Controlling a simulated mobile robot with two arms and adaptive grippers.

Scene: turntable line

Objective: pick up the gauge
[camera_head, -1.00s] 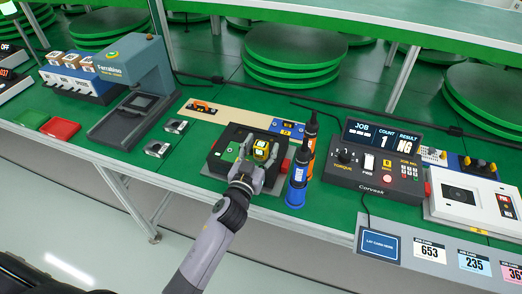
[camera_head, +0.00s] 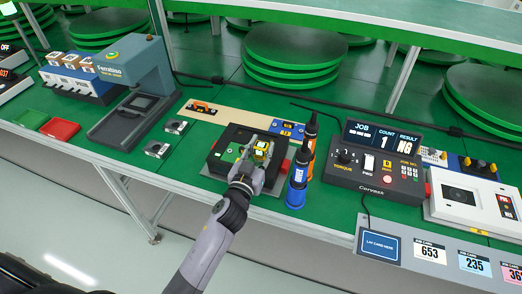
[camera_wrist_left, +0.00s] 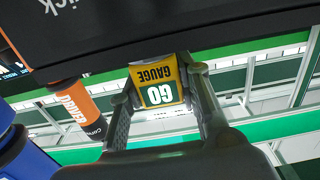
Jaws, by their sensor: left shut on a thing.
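The gauge is a small yellow block (camera_head: 261,148) with a green label, over the black fixture box in the head view. In the left wrist view the gauge (camera_wrist_left: 157,84) shows the words "GAUGE" and "GO". My left gripper (camera_head: 258,156) is shut on the gauge, with one finger on each side of it. The black fixture box (camera_head: 221,162) lies under and around the gripper; I cannot tell whether the gauge touches it. My right gripper is not in view.
A blue screwdriver (camera_head: 298,181) and an orange one (camera_head: 309,148) stand just right of the fixture. The torque controller (camera_head: 347,177) is further right. A grey press (camera_head: 140,75) and small metal parts (camera_head: 157,149) are at left.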

